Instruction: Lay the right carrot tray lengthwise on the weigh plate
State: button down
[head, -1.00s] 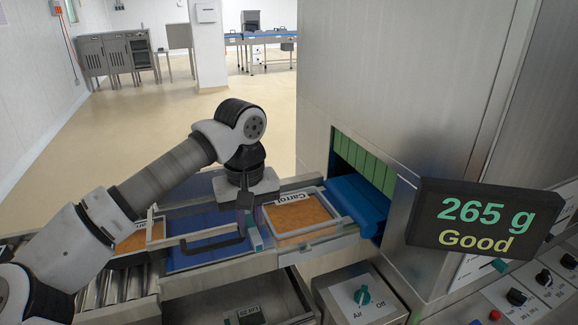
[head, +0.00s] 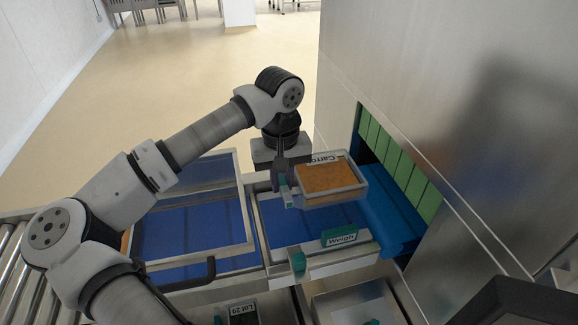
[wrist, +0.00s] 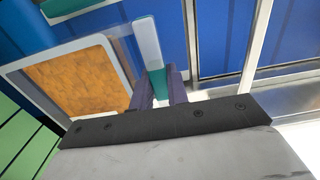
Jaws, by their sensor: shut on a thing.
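The carrot tray (head: 333,193) is a pale-rimmed tray with an orange top and a "Carrot" label. In the head view it appears above the far part of the blue weigh plate (head: 290,230), with bare plate showing in front. My gripper (head: 284,178) is shut at the tray's left side. In the wrist view my gripper (wrist: 158,90) is closed around a teal and white piece beside the tray (wrist: 75,80). The exact grip contact and the tray's height above the plate are hard to tell.
A green "Weigh" label (head: 345,237) stands at the plate's front edge. Green strips (head: 395,160) hang in the steel machine's opening to the right. A clear-framed blue section (head: 195,225) with a black handle lies left. A sliver of orange (head: 127,240) shows behind my arm.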

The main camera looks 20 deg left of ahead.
jog(key=shift+s+f, duration=0.15)
jog(key=shift+f, duration=0.5)
notch_tip(320, 180, down, 3)
jog(key=shift+f+b, duration=0.15)
jog(key=shift+b, duration=0.45)
notch_tip(320, 180, down, 3)
jog(key=b, duration=0.2)
jog(key=shift+b, duration=0.35)
jog(key=shift+b, duration=0.8)
jog(key=c, duration=1.3)
grip_release()
jog(key=c, duration=0.3)
jog(key=shift+r, duration=0.3)
